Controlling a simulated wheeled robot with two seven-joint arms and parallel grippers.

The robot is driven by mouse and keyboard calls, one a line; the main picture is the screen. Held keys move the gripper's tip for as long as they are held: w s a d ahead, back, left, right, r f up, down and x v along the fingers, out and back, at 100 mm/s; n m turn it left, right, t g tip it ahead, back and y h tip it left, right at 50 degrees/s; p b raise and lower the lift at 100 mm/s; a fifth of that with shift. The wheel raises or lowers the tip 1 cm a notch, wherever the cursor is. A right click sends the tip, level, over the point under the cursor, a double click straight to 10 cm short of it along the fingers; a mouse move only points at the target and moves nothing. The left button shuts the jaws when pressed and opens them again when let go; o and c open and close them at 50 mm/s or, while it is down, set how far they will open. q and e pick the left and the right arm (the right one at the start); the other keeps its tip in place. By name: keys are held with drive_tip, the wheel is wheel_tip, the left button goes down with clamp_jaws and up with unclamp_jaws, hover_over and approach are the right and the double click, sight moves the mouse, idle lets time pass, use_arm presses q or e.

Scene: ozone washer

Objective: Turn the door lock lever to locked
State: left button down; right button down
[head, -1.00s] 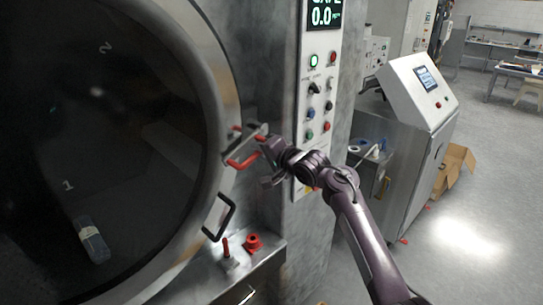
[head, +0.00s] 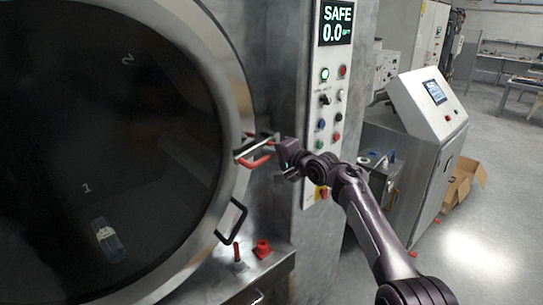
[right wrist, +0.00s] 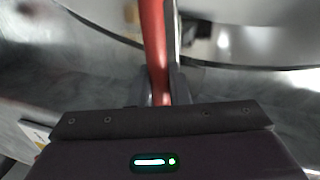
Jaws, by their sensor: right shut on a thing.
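The door lock lever (head: 256,163) has a red grip and sits at the right rim of the big round door (head: 232,70). My right gripper (head: 278,148) is at the lever from the right. In the right wrist view the lever's red bar (right wrist: 154,45) runs down between the two fingers (right wrist: 161,88), which are shut on it. The far end of the bar and the pivot are partly hidden. My left gripper is not in view.
A black door handle (head: 232,221) is below the lever. A ledge below bears red fittings (head: 263,249). Right of the lever is the control panel with buttons and a display (head: 337,22) reading SAFE 0.0. A console (head: 425,100) stands farther right.

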drive_tip(key=c, duration=1.7)
unclamp_jaws()
drive_tip(key=shift+w+r, duration=0.1)
drive_tip(key=shift+r, duration=0.1)
drive_tip(key=shift+o, duration=1.3)
drive_tip(key=shift+d+f, duration=0.1)
drive_tip(key=b+v, duration=0.2)
drive_tip(key=v, duration=0.5)
drive_tip(key=shift+s+d+b, duration=0.25)
drive_tip(key=shift+s+b, duration=0.05)
drive_tip(key=shift+b, duration=0.05)
